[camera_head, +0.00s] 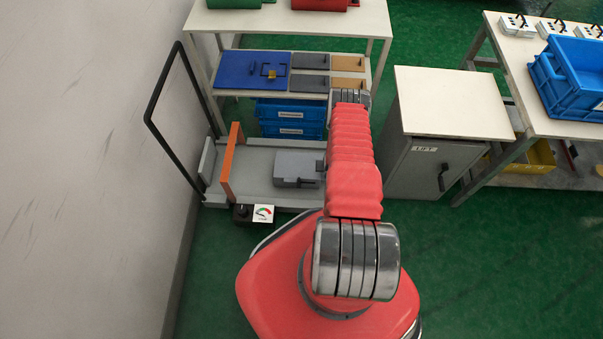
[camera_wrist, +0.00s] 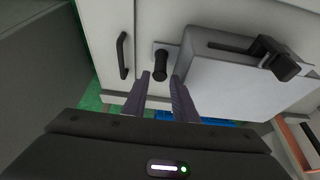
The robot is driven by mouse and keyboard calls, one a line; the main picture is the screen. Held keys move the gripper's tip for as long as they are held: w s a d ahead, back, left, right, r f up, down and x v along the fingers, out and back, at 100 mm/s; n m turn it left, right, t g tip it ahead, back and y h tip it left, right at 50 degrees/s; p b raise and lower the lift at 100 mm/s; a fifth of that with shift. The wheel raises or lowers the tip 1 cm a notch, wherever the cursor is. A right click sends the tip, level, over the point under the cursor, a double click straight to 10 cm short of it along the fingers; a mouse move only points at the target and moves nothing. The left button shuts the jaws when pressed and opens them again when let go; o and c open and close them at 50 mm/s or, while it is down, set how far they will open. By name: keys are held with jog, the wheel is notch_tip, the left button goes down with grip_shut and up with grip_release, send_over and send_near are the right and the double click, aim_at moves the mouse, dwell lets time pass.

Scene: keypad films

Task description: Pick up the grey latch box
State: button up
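The grey latch box (camera_head: 297,160) lies on the grey trolley (camera_head: 262,188), left of my red arm, with a dark latch on its near side. In the wrist view a pale grey box (camera_wrist: 235,88) with a black latch (camera_wrist: 275,58) fills the right side. My gripper (camera_wrist: 161,77) is open, its two dark fingers pointing at a black cylindrical knob (camera_wrist: 160,62) on a small plate beside the box. The knob shows between the fingertips; I cannot tell whether they touch it. In the head view my arm hides the gripper.
An orange board (camera_head: 230,155) stands on the trolley left of the box. A black-framed handle (camera_head: 160,90) rises by the wall. A grey cabinet (camera_head: 432,168) marked LIFT stands right of my arm. Shelves with blue crates (camera_head: 290,118) are behind. Green floor is clear at lower right.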

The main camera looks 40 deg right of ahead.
jog(key=shift+x, duration=2.15)
jog(key=shift+a, duration=0.1)
jog(key=shift+c, duration=0.4)
grip_shut()
